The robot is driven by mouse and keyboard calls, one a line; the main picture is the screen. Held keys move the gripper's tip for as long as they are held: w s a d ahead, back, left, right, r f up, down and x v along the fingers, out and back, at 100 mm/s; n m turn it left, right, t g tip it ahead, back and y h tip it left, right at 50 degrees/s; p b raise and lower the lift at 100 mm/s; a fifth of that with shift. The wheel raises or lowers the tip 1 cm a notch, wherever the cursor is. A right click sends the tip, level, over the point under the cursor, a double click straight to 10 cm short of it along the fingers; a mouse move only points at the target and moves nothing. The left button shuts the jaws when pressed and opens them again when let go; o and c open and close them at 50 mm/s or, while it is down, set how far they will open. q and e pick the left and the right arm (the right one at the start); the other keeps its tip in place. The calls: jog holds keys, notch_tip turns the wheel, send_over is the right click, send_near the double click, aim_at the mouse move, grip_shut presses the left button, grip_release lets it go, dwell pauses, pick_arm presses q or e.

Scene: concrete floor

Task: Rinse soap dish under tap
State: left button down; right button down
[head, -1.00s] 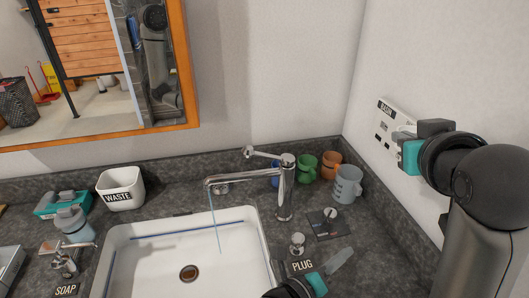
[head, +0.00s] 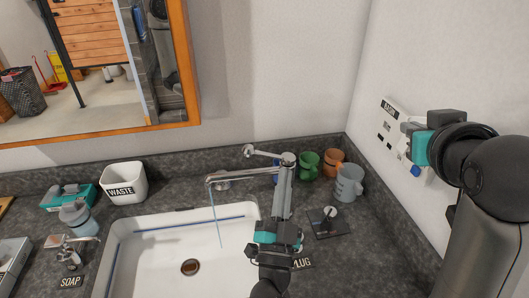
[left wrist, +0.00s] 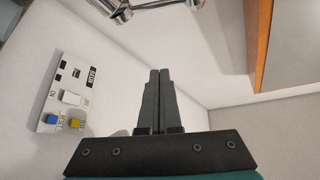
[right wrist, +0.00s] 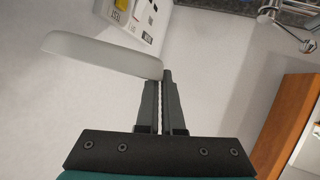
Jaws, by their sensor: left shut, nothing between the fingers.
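A pale, oblong thing, probably the soap dish (right wrist: 100,54), shows edge-on at my right fingertips in the right wrist view. My right gripper (right wrist: 166,76) looks shut on its end, in front of the wall. In the head view the dish is hidden behind the right gripper. The chrome tap (head: 235,176) stands behind the basin (head: 150,272), and a thin stream of water falls from its spout. My left gripper (head: 283,195) is shut and empty, pointing up in front of the tap's body. The left wrist view shows its closed fingers (left wrist: 160,75) below part of the tap.
A wall panel (head: 391,135) with switch and buttons is near my right gripper. A waste bin (head: 124,181), teal container (head: 55,200) and bottle (head: 77,217) stand at left. The basin's interior is clear.

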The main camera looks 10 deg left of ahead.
jog(key=shift+r, duration=0.1)
jog(key=shift+d, duration=0.1)
jog(key=shift+w+r+p, duration=0.1)
jog(key=shift+r+p, duration=0.2)
jog(key=shift+f+b, duration=0.4)
pick_arm(q)
jog(key=w+a+n+y, duration=0.3)
jog(key=w+a, duration=0.3)
jog(key=w, duration=0.2)
jog(key=shift+n+g+y, duration=0.3)
jog(key=shift+g, duration=0.1)
jog(key=shift+s, duration=0.1)
pick_arm(e)
jog(key=shift+f, duration=0.25)
pick_arm(q)
jog(key=shift+s+a+f+n+y, duration=0.15)
jog(key=shift+f+n+y, duration=0.25)
jog(key=shift+f, duration=0.2)
